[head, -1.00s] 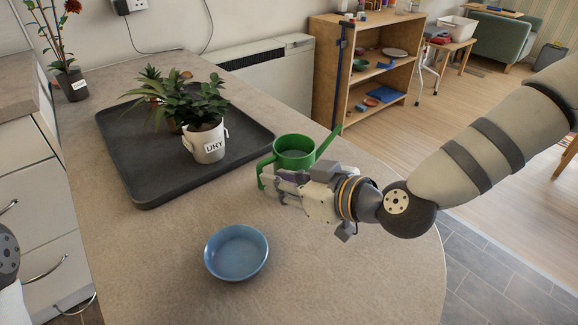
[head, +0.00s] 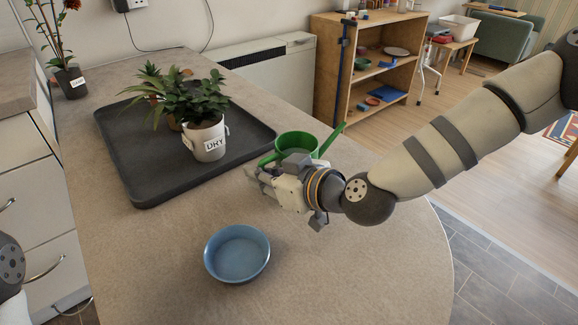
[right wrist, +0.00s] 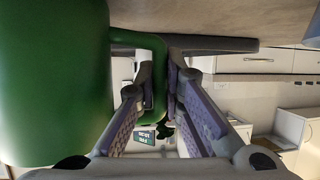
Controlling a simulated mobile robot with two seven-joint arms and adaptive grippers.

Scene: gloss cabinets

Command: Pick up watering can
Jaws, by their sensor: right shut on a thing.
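The green watering can (head: 297,143) stands at the right part of the worktop, beside the dark tray, with its spout pointing up to the right. My right gripper (head: 256,171) is at its near left side, shut on its handle and covering much of it in the head view. In the right wrist view the can's body (right wrist: 50,80) fills the left side, and its handle (right wrist: 158,85) runs between the fingers of my right gripper (right wrist: 158,80). I cannot tell whether the can's base touches the worktop. My left gripper is out of view.
A dark tray (head: 150,180) holds potted plants, one in a white pot (head: 205,140) marked DRY. A blue bowl (head: 237,254) lies in front of the gripper. A flower pot (head: 70,82) stands at the back left. The worktop's front is mostly clear.

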